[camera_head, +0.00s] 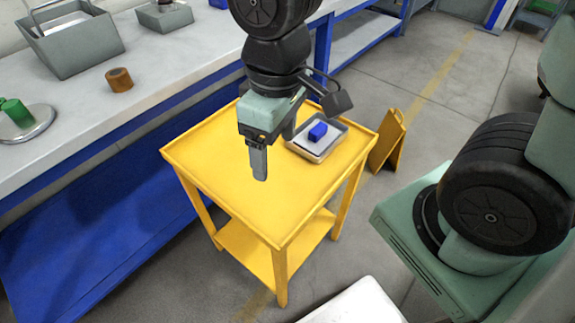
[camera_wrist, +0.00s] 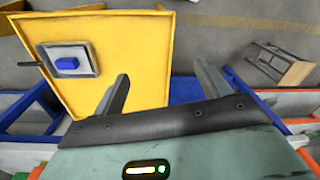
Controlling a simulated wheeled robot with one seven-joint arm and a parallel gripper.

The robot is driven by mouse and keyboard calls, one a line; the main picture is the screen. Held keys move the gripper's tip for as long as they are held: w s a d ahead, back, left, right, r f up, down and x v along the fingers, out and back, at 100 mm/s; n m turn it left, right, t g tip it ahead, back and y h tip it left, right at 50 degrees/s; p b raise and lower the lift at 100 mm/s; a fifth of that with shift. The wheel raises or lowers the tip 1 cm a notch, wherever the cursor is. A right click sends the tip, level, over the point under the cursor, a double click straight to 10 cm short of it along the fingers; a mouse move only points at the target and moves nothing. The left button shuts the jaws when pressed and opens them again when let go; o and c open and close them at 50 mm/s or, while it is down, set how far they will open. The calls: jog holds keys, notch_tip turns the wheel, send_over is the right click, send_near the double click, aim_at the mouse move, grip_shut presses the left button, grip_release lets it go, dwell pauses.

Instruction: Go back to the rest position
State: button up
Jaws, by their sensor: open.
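My gripper (camera_head: 275,165) hangs over the yellow table (camera_head: 215,180) in the head view, fingers pointing down. In the wrist view, the two fingers of my gripper (camera_wrist: 165,85) stand well apart with nothing between them. A blue block (camera_head: 317,132) lies in a grey tray (camera_head: 328,152) at the table's back right. The block also shows in the wrist view (camera_wrist: 68,61), in the tray (camera_wrist: 87,50) and apart from my fingers.
A white-topped workbench (camera_head: 140,75) on a blue frame runs along the left. It carries a grey bin (camera_head: 75,50), a brown ring (camera_head: 119,79) and green pieces on a round plate (camera_head: 35,125). A yellow folding sign (camera_head: 388,140) stands on the floor right of the table.

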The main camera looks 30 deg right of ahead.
jog(key=s+a, duration=0.1)
jog(key=s, duration=0.5)
jog(key=shift+s+a+r+n, duration=0.2)
jog(key=shift+a+r+n, duration=0.1)
jog(key=shift+a, duration=0.05)
